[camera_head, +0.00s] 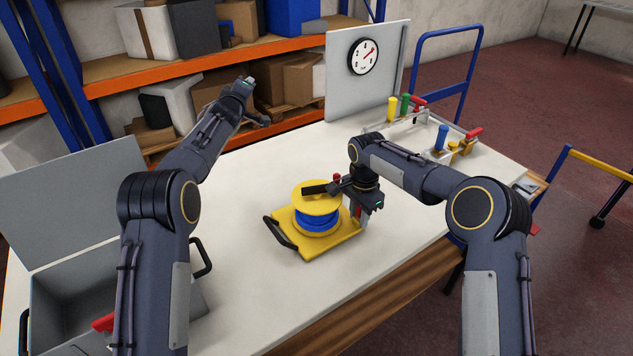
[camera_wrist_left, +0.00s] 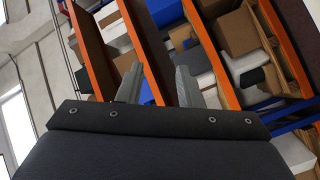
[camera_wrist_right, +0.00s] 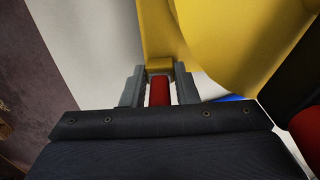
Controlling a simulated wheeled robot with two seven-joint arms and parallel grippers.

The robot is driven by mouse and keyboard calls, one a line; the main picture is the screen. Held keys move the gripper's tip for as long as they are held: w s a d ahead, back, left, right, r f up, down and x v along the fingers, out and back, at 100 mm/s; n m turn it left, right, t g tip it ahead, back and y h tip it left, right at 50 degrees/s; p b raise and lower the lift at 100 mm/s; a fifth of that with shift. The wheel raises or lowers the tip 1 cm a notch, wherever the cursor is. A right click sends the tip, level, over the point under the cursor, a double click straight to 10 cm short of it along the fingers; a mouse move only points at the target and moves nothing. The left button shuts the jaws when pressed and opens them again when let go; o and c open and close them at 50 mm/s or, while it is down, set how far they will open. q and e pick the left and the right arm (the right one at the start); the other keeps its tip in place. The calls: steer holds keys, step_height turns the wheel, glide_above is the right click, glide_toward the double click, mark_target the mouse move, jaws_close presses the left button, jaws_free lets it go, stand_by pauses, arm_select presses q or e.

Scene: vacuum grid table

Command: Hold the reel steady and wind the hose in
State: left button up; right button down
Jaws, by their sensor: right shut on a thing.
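The yellow reel (camera_head: 316,195) stands on a yellow base (camera_head: 325,243) near the table's front edge, with the blue hose (camera_head: 316,221) wound on it. A black bar (camera_head: 316,189), apparently the crank, lies across its top with a red knob (camera_head: 337,177) near its right end. My right gripper (camera_head: 366,198) is at the base's right side. In the right wrist view its fingers are shut on a red grip (camera_wrist_right: 160,92) next to yellow metal. My left gripper (camera_head: 247,84) is raised beyond the reel to the left, empty. Its fingers (camera_wrist_left: 160,85) are apart in the left wrist view.
A grey open case (camera_head: 75,285) stands at the left, with a black handle (camera_head: 203,258). A panel with a gauge (camera_head: 363,56) and a fixture with coloured knobs (camera_head: 442,137) stand at the back right. Shelves (camera_head: 200,62) are behind. The table left of the reel is clear.

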arm_select(q)
steer(key=s+d+r+m+h, duration=0.2)
steer(key=d+r+m+h, duration=0.45)
steer(key=d+m, duration=0.4)
steer(key=m+g+y, duration=0.3)
steer(key=m+g, duration=1.3)
glide_above(317, 186)
steer(key=s+a, duration=0.1)
steer(key=a, duration=0.3)
step_height(317, 186, down, 10)
steer(key=x, duration=1.1)
steer(key=shift+d+f, duration=0.1)
steer(key=shift+f, duration=0.1)
jaws_close()
